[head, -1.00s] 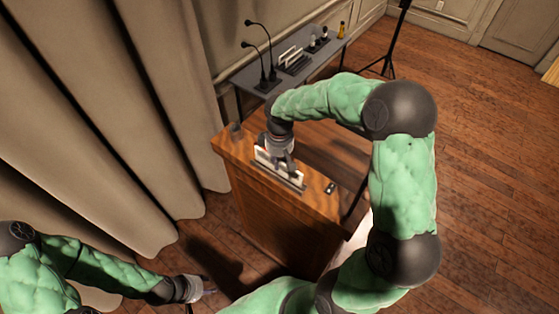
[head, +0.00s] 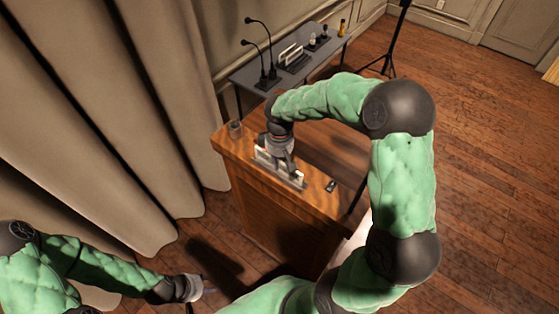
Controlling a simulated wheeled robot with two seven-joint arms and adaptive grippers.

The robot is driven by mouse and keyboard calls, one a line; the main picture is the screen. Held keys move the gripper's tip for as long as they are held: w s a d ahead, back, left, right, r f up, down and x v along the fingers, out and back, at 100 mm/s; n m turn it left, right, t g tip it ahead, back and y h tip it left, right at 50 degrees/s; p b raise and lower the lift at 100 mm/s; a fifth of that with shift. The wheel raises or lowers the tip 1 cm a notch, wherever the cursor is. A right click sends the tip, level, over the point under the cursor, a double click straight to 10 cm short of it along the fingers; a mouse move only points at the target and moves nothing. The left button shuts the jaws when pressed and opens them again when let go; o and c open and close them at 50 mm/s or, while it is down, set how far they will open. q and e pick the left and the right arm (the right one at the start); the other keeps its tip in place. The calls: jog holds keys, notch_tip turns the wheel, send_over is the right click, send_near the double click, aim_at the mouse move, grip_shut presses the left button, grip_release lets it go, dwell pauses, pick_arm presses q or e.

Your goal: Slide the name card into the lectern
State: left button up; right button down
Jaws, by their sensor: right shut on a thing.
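The wooden lectern (head: 273,222) stands in the middle of the head view. A white name card (head: 265,156) is upright at the lectern top, over a dark slotted holder (head: 286,181) along its near edge. My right gripper (head: 286,166) points down from above and is shut on the card. The fingers hide part of the card, and I cannot tell whether its lower edge is fully inside the slot. My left gripper (head: 203,292) hangs low at the lower left, away from the lectern; its fingers are too small to read.
Behind is a grey table (head: 250,73) with microphones (head: 262,50) and a card rack (head: 293,60). A curtain hangs at left.

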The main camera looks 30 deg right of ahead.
jog(key=shift+f, duration=0.3)
jog(key=c, duration=1.2)
grip_release()
jog(key=shift+r, duration=0.1)
notch_tip(320, 180, up, 12)
jog(key=shift+f, duration=0.1)
